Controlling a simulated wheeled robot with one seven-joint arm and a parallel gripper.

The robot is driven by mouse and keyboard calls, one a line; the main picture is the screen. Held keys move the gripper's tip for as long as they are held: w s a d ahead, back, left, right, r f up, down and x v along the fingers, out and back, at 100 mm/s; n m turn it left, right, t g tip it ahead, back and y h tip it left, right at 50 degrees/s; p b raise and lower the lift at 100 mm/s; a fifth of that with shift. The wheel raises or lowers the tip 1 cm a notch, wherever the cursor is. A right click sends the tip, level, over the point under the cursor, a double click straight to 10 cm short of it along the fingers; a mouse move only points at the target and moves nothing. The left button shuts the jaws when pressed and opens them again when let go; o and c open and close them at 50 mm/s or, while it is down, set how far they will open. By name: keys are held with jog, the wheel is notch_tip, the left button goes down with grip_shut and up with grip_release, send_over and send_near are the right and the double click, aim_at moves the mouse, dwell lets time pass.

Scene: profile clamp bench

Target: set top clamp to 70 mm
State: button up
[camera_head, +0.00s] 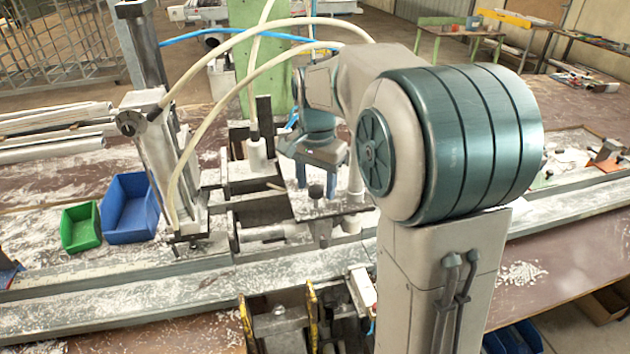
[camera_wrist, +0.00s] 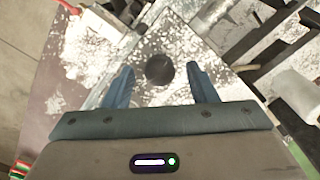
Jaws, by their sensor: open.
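My gripper (camera_head: 317,176) is open above the metal clamp bench, fingers pointing down. In the wrist view its blue fingertips (camera_wrist: 159,72) stand apart on either side of a dark round knob (camera_wrist: 159,69). The same black knob (camera_head: 316,192) shows in the head view, standing on a flat, speckled metal plate (camera_head: 298,206) just below the fingers. I cannot tell whether the fingers touch the knob. Which part is the top clamp is not marked. No millimetre scale is readable.
A white cylinder (camera_head: 256,154) stands on the clamp assembly left of my gripper. A tall grey column (camera_head: 155,140) with pale hoses stands further left. Blue (camera_head: 130,215) and green (camera_head: 80,228) bins lie left of it. A long, chip-covered rail (camera_head: 100,305) crosses the front.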

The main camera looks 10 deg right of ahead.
jog(key=shift+f, duration=0.15)
grip_shut()
jog(key=shift+w+r+p, duration=0.1)
jog(key=shift+r+p, duration=0.95)
jog(key=shift+r, duration=0.75)
grip_release()
jog(key=shift+r, duration=0.1)
